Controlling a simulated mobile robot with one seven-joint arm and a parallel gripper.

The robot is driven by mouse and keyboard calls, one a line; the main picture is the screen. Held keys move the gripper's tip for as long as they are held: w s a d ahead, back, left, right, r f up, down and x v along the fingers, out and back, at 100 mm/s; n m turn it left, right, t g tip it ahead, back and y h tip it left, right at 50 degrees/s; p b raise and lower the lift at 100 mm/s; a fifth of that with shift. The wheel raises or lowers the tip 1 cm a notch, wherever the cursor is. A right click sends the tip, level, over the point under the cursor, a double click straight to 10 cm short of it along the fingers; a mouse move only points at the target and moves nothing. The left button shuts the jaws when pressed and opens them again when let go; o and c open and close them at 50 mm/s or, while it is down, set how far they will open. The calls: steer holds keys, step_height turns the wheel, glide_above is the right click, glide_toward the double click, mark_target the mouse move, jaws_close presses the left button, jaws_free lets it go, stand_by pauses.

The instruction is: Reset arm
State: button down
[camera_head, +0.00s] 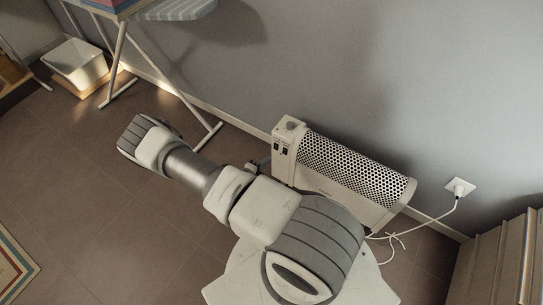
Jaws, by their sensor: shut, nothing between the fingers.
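My arm reaches from the bottom right of the head view up to the left, over the tiled floor. Its ribbed grey joint at the far left end shows no fingers. A small grey part shows just behind the middle of the arm, close to the heater, but I cannot tell what it is. I cannot make out my gripper's fingers anywhere. Nothing held can be seen.
A white heater (352,170) stands by the wall, close behind my arm. Its cord runs to a wall socket (460,187). A metal-legged stand (118,62) and a white bin (75,62) are upper left. A rug (14,268) lies lower left. Floor between is clear.

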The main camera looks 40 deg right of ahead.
steer(key=shift+s+a+r, duration=0.2)
steer(key=shift+a+r, duration=0.25)
steer(key=shift+a, duration=0.1)
steer(key=w+a+r+m+g+y, duration=0.1)
steer(key=a+r+m+g, duration=0.1)
steer(key=r+m, duration=1)
steer(key=w+a+r+m+g+y, duration=0.1)
steer(key=a+r+m+g, duration=0.15)
steer(key=r+m, duration=1)
steer(key=s+a+r+m+t+y, duration=0.2)
steer(key=s+a+r+m+y, duration=0.25)
steer(key=r, duration=0.55)
steer(key=s+a+r+m+t+y, duration=0.2)
steer(key=s+a+r+m, duration=0.2)
steer(key=s+r+m, duration=0.35)
steer(key=s+a+r+m+t+y, duration=0.2)
steer(key=s+a+r+m+y, duration=0.3)
steer(key=r, duration=0.7)
step_height(320, 180, up, 18)
steer(key=n+h+p, duration=0.1)
steer(key=h+p, duration=0.1)
steer(key=p, duration=1.7)
steer(key=shift+s+d+g, duration=0.35)
steer(key=shift+s+d, duration=0.1)
